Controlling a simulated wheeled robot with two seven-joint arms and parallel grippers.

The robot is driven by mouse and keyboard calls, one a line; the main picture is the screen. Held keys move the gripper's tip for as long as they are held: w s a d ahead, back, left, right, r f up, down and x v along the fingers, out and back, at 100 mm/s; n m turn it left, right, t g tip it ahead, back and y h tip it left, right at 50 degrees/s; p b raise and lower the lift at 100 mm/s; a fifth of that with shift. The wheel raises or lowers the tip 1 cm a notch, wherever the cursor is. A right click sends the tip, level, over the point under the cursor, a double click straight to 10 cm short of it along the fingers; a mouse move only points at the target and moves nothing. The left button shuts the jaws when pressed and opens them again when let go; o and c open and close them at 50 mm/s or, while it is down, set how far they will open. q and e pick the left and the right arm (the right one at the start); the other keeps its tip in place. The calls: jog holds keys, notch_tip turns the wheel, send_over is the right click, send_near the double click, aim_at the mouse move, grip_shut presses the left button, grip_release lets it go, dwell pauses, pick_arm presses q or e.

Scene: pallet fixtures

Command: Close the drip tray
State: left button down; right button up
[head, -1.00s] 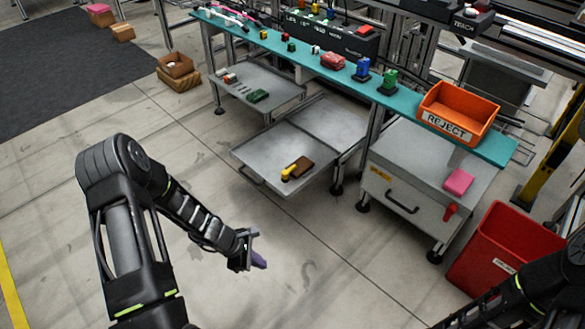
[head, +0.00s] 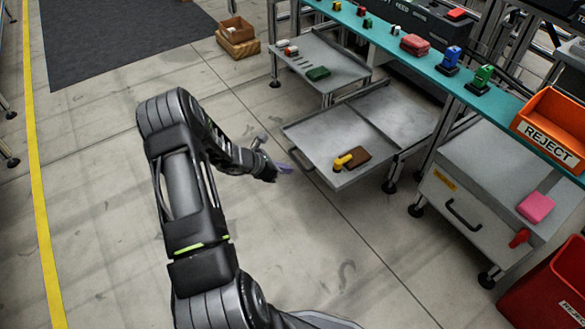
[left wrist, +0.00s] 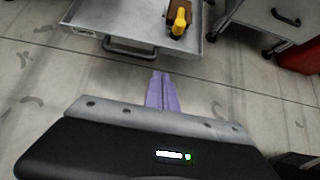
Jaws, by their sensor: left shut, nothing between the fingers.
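The drip tray (head: 310,132) is a shallow grey metal tray pulled out from under the teal bench. A brown block and a yellow-handled item lie in its front corner. Its bar handle (head: 302,160) is on the front edge and also shows in the left wrist view (left wrist: 130,48). My left gripper (head: 286,168), with purple fingers, is shut and empty just in front of the handle, left of it in the head view. In the left wrist view the fingertips (left wrist: 161,76) point toward the tray front, with a gap between. My right gripper is out of view.
A grey drawer unit (head: 462,200) with a black handle stands right of the tray, with a pink block (head: 535,207) on top. A red bin (head: 550,290) is at lower right. A smaller shelf (head: 325,65) is behind. Open floor lies in front.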

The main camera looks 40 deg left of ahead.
aim_at(318, 168)
pick_arm(q)
jog(key=b+x, duration=0.1)
jog(key=x, duration=0.2)
jog(key=r+b+x, duration=0.1)
jog(key=b+x, duration=0.1)
jog(key=x, duration=0.2)
jog(key=w+b+x, duration=0.1)
jog(key=x, duration=0.3)
jog(key=shift+w+d+r, duration=0.15)
jog(key=shift+d, duration=0.05)
jog(key=shift+w+d+b, duration=0.1)
jog(key=shift+w+b, duration=0.2)
jog(key=shift+w, duration=0.15)
jog(key=shift+r, duration=0.1)
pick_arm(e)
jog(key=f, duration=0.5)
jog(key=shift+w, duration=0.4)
pick_arm(q)
jog(key=shift+w+d, duration=0.1)
jog(key=shift+w, duration=0.05)
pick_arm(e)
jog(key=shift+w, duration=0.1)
